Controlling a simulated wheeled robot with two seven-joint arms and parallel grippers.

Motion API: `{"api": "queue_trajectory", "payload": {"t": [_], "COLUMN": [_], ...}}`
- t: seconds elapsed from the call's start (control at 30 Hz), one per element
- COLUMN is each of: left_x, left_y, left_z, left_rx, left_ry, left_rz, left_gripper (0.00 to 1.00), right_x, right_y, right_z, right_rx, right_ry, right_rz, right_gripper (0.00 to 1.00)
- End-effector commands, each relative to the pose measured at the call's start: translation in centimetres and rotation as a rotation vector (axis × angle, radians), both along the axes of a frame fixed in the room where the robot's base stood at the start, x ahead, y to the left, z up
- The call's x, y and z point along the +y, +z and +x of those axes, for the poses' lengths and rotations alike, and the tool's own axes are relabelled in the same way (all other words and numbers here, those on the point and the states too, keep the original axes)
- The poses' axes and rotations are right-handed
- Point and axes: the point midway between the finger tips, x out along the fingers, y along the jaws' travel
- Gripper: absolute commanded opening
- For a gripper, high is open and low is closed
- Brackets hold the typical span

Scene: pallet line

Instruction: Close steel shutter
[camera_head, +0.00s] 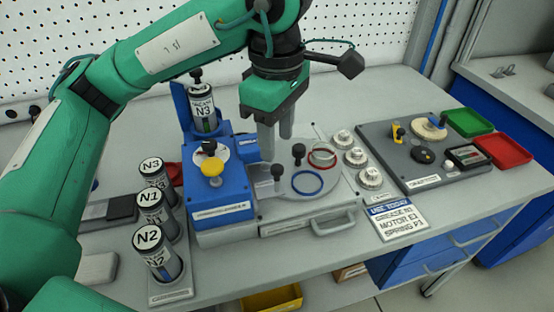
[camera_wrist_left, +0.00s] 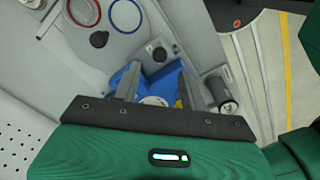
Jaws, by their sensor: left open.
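My left gripper (camera_head: 275,142) points down, open and empty, above the back of the grey steel unit beside the blue machine (camera_head: 222,212). Its two fingers are apart in the left wrist view (camera_wrist_left: 158,90), with the blue machine (camera_wrist_left: 152,72) behind them. The steel unit (camera_head: 290,212) has a flat top with black knobs (camera_head: 278,174), a blue ring (camera_head: 307,182) and a red ring (camera_head: 322,155). A handle (camera_head: 335,223) is on its front. I cannot tell for sure which part is the shutter. The gripper touches no knob that I can see.
Canisters N3 (camera_head: 154,173), N1 (camera_head: 152,207) and N2 (camera_head: 158,254) stand left of the machine. The grease canister (camera_head: 203,110) stands upright behind it. Several silver caps (camera_head: 355,157) and a grey board (camera_head: 402,158) are at right. A label card (camera_head: 398,218) lies near the front edge.

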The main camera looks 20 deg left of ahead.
Motion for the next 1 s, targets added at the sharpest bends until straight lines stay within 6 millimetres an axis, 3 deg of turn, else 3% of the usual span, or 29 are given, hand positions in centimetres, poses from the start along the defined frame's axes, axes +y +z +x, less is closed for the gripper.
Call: {"api": "queue_trajectory", "payload": {"t": [0.1,0.3,0.77,1.0], "left_x": [0.0,0.0,0.0,0.0], "left_y": [-2.2,-4.6,-5.6,-5.6], "left_z": [0.0,0.0,0.0,0.0], "left_rx": [0.003,0.001,-0.001,-0.001], "left_ry": [-0.001,0.000,0.001,0.000], "left_rz": [0.001,0.000,0.000,0.000], "left_gripper": [0.43,0.43,0.43,0.00], "right_x": [0.0,0.0,0.0,0.0], "right_y": [0.2,0.5,0.7,0.8], "right_z": [0.1,0.1,0.1,0.1], "right_rx": [-0.005,-0.009,-0.006,-0.010], "right_ry": [0.000,0.000,0.000,0.000], "right_rz": [0.001,0.001,0.000,0.001], "right_gripper": [0.39,0.39,0.39,0.39]}}
